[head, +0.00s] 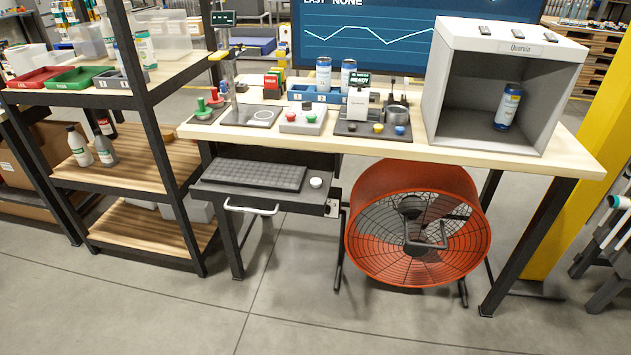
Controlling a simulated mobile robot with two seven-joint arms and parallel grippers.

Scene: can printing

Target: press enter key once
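A dark grey keyboard (255,175) lies on a pulled-out drawer tray (212,190) under the left part of the workbench. The enter key is too small to tell apart from the other keys. A small white round object, perhaps a mouse (316,182), sits right of the keyboard. Nothing covers the keyboard. Neither of my grippers shows in the head view.
The workbench (385,146) carries button boxes, cans and a grey open-front box (433,95). The drawer has a front handle (250,209). A shelf rack (150,115) stands left, an orange fan (365,185) below the bench. The floor in front is clear.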

